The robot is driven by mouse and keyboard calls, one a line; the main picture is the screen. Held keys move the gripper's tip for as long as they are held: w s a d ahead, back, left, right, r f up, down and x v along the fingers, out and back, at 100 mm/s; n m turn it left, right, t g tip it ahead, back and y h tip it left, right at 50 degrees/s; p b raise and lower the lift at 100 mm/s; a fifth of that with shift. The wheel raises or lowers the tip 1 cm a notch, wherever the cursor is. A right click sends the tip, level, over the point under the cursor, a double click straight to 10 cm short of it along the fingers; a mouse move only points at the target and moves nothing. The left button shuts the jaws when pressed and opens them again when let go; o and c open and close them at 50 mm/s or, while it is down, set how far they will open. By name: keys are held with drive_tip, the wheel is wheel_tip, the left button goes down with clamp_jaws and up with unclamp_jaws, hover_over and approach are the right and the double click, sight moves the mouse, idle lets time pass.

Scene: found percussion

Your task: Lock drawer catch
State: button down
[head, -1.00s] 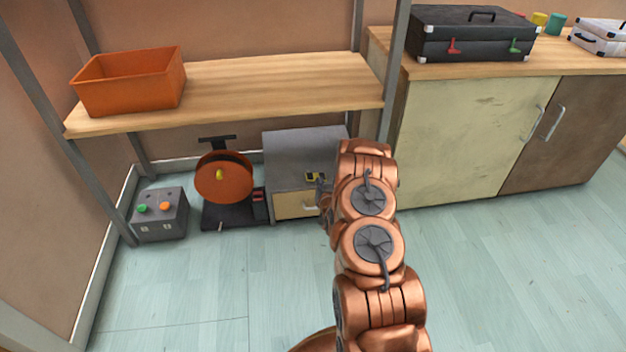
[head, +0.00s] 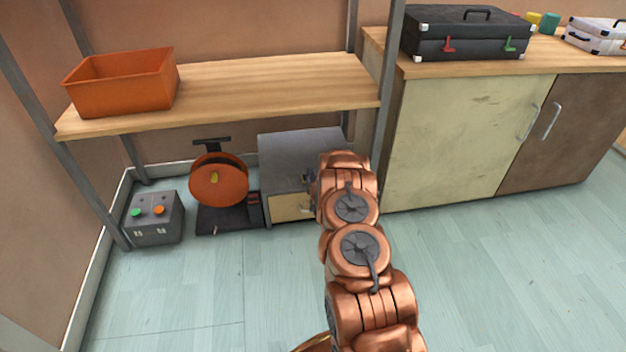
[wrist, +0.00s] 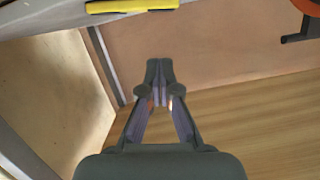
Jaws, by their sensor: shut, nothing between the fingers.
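The grey drawer unit (head: 300,150) stands on the floor under the wooden shelf. Its pale wooden drawer front (head: 287,208) shows low down, partly behind my arm; I cannot tell whether it is fully closed. My gripper (wrist: 160,72) is shut and empty, apart from the yellow bar in that picture. In the head view my arm hides the catch area and most of the gripper.
An orange reel (head: 218,186) on a dark stand and a grey button box (head: 156,218) stand left of the unit. The wooden shelf (head: 280,85) overhangs it, carrying an orange bin (head: 122,85). A shelf post and cream cabinet (head: 460,130) bound the right. Front floor is clear.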

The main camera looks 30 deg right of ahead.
drive_tip(key=shift+w+a+f+b, duration=0.1)
drive_tip(key=shift+w+f+b, duration=0.15)
drive_tip(key=shift+f, duration=0.45)
drive_tip(key=shift+w+a+f+b, duration=0.1)
drive_tip(key=shift+w+f+b, duration=0.1)
drive_tip(key=shift+f, duration=0.5)
drive_tip(key=shift+w+f+b, duration=0.15)
drive_tip(key=shift+f+b, duration=0.1)
drive_tip(key=shift+f, duration=0.45)
drive_tip(key=shift+d, duration=0.1)
